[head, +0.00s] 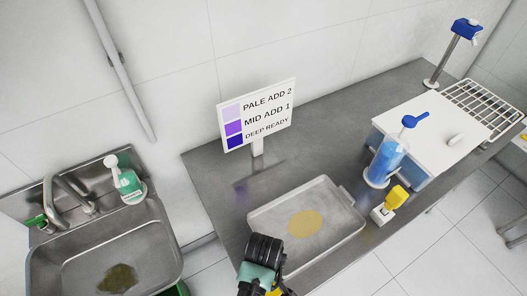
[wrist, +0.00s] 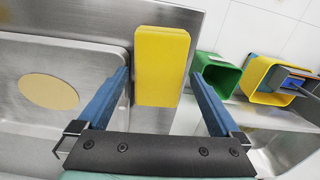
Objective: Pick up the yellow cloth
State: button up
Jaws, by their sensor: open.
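The yellow cloth (wrist: 162,60) is a folded, block-like yellow pad on the steel counter near its edge, beside the tray. In the wrist view it lies between the two blue fingers of my gripper (wrist: 160,76), which is open, with a gap visible on each side. In the head view my gripper (head: 262,264) is at the bottom centre, in front of the tray. Only a small yellow patch (head: 274,292) shows beneath it there; the rest is hidden by my arm.
The metal tray (head: 340,236) with a tan disc (head: 305,223) lies beside the cloth. A green bin (wrist: 216,76) and a yellow bin (wrist: 257,80) stand past the counter edge. A sink (head: 68,262) is at left; a sign (head: 258,115) stands behind. A blue pump bottle (head: 388,160) is at right.

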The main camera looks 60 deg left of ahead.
jog(key=shift+s+f, duration=0.15)
jog(key=shift+f, duration=0.8)
jog(key=shift+s+d+f, duration=0.25)
jog(key=shift+s+f, duration=0.1)
jog(key=shift+s, duration=0.05)
jog(key=shift+a+f, duration=0.1)
jog(key=shift+f, duration=0.1)
jog(key=c, duration=1.2)
jog(key=shift+r, duration=0.2)
jog(key=shift+w+a+r, duration=0.2)
jog(key=shift+w+r, duration=0.05)
jog(key=shift+r, duration=0.3)
jog(key=r, duration=0.8)
jog(key=shift+w+a+r+b, duration=0.1)
jog(key=shift+w+r+b, duration=0.2)
jog(key=shift+w+b, duration=0.1)
jog(key=shift+s+r, duration=0.1)
jog(key=shift+r, duration=0.1)
